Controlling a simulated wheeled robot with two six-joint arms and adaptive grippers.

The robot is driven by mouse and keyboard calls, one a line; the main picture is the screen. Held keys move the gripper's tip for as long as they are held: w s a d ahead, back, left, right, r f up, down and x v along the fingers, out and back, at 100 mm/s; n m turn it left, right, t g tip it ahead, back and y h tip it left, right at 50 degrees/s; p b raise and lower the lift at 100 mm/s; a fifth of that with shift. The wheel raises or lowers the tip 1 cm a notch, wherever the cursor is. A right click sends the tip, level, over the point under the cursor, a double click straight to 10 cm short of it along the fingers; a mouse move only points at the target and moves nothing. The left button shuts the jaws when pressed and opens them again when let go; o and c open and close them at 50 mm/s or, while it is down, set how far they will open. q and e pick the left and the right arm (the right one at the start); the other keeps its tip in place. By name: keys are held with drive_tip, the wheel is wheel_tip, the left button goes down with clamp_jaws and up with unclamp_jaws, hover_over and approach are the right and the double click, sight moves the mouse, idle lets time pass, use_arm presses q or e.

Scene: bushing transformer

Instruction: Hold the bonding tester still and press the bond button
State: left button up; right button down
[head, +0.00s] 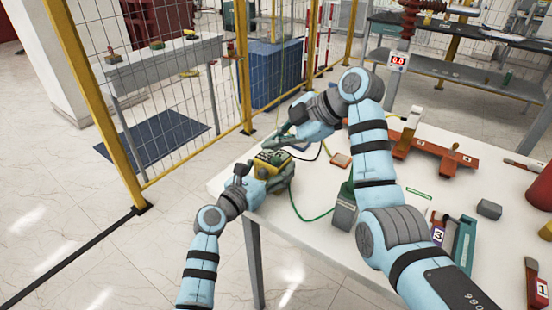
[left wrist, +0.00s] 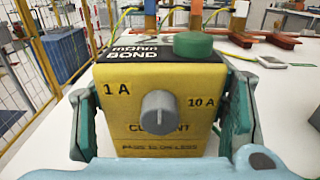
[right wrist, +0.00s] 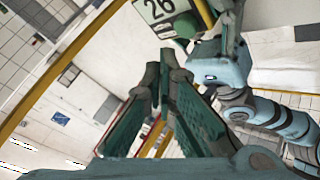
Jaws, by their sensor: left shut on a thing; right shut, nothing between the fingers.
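The yellow bonding tester (head: 272,158) stands at the near left corner of the white table. In the left wrist view its front (left wrist: 130,90) shows a grey knob (left wrist: 158,104), and the round green bond button (left wrist: 193,45) is raised on its dark top. My left gripper (head: 276,177) is shut around the tester, one finger on each side; its fingers (left wrist: 160,118) show there too. My right gripper (head: 276,143) is shut and empty, close behind and above the tester. In the right wrist view its fingertips (right wrist: 158,70) lie below a panel reading 26 (right wrist: 160,10). Contact with the button cannot be told.
A green cable (head: 297,207) runs over the table (head: 300,235). A red-brown bar fixture (head: 425,148), a grey block (head: 489,209) and a teal device (head: 464,245) lie to the right. A yellow-framed mesh fence (head: 185,120) stands behind.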

sight(276, 161)
drive_tip(key=shift+r, duration=1.85)
use_arm(q)
drive_tip(key=o, duration=1.7)
